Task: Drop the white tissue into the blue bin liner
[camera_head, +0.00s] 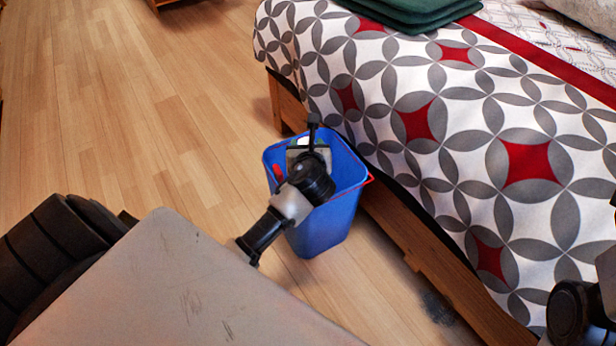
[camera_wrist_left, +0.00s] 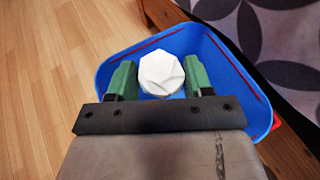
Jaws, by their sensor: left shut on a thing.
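The blue bin liner (camera_head: 325,228) is an open blue bin with a red handle, standing on the floor beside the bed. My left gripper (camera_head: 308,143) is over the bin's mouth, and its arm hides part of the rim. In the left wrist view, the gripper's green fingers (camera_wrist_left: 161,78) are shut on a crumpled white tissue (camera_wrist_left: 161,73). Behind the tissue lies the blue inside of the bin (camera_wrist_left: 222,68). Only a little of the tissue shows in the head view. My right gripper is not in view; only part of the right arm shows at the lower right.
The bed (camera_head: 440,110), with a grey, white and red patterned cover, stands right of the bin. Its wooden frame (camera_head: 400,228) runs close to the bin. Folded green cloth (camera_head: 410,10) lies on the bed. The wooden floor (camera_head: 130,110) at the left is clear.

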